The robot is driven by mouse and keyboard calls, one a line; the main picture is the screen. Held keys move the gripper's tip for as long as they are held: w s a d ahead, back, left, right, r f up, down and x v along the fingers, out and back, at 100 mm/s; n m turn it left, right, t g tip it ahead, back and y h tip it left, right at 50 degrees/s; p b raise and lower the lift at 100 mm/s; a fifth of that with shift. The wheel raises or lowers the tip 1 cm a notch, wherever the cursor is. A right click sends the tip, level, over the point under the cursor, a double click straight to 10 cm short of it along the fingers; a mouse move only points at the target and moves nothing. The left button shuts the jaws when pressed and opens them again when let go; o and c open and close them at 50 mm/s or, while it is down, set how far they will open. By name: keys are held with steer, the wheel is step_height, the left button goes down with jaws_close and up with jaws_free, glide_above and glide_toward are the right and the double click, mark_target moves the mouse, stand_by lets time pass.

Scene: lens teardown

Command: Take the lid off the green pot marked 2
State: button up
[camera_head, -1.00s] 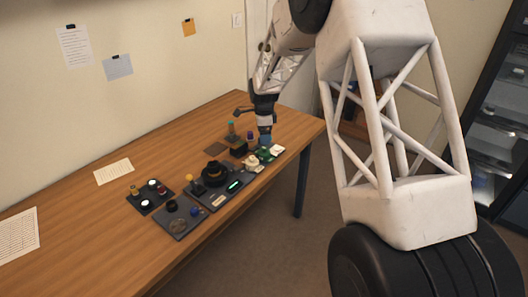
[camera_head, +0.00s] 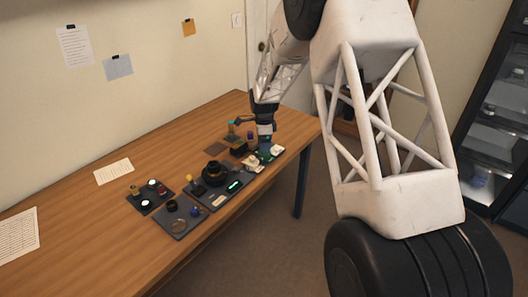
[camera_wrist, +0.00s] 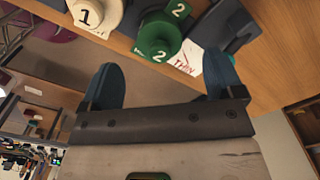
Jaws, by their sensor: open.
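The green pot (camera_wrist: 175,14) marked 2 shows in the wrist view at the top middle. Its round green lid (camera_wrist: 158,38) faces the camera, and a white 2 shows near its edge. My gripper (camera_wrist: 165,76) is open, with one blue finger on each side of the picture. The lid lies between and beyond the fingertips, and I see no contact. In the head view my gripper (camera_head: 265,144) points down over the far right end of the table; the pot there is too small to make out clearly.
A cream pot (camera_wrist: 97,14) marked 1 stands beside the green one. A white card with red writing (camera_wrist: 189,58) lies on the other side. Dark trays (camera_head: 180,219) with small parts stand along the table's front edge. The table's left part (camera_head: 90,225) is mostly clear.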

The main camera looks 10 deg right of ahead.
steer(key=shift+f, duration=2)
steer(key=c, duration=1)
